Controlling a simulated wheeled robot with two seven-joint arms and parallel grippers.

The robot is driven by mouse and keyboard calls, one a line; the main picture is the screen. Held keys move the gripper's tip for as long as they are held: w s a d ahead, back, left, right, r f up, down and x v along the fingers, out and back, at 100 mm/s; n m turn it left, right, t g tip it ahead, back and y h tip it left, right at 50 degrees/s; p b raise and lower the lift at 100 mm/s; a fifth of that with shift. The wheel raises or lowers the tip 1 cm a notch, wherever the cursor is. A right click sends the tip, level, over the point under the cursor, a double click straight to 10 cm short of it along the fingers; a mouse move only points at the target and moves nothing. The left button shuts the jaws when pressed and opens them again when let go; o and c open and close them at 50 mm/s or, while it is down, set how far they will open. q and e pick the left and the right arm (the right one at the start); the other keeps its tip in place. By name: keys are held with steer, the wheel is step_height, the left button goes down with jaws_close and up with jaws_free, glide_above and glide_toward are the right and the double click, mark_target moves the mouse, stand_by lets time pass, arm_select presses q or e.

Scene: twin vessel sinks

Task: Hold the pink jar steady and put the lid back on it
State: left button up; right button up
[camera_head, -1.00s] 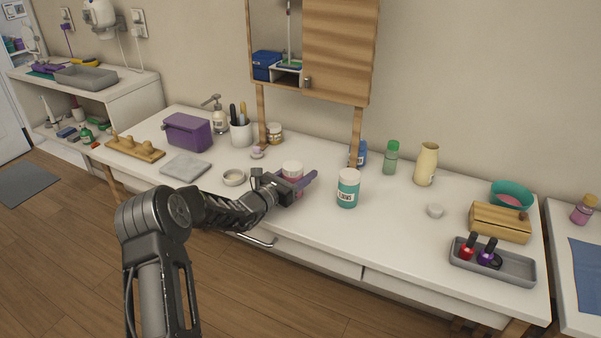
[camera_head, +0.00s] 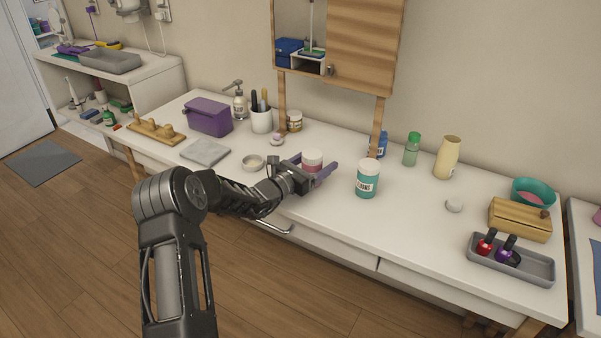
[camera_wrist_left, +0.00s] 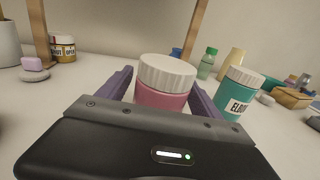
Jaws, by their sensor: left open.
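The pink jar (camera_head: 312,168) stands upright on the white counter, left of the teal jar (camera_head: 367,182). A white ribbed lid (camera_head: 312,157) sits on top of the pink jar; it also shows large in the left wrist view (camera_wrist_left: 166,72), over the pink body (camera_wrist_left: 160,99). I cannot tell whether it is screwed tight. My left gripper (camera_head: 314,170) is open, its purple fingers on either side of the pink jar at body height. I see no clear grip on the jar. The jar's lower part is hidden behind the gripper in the wrist view. My right gripper is not in view.
A round shallow dish (camera_head: 253,163) lies left of the gripper. The counter between teal jar and tray is mostly clear.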

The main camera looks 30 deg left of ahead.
arm_select(q)
steer(key=s, duration=0.3)
steer(key=s+a, duration=0.1)
steer(key=s, duration=0.3)
steer(key=s+a, duration=0.1)
steer(key=s, duration=0.2)
steer(key=shift+s+a+b, duration=0.1)
steer(key=shift+s+b, duration=0.2)
steer(key=shift+s, duration=0.1)
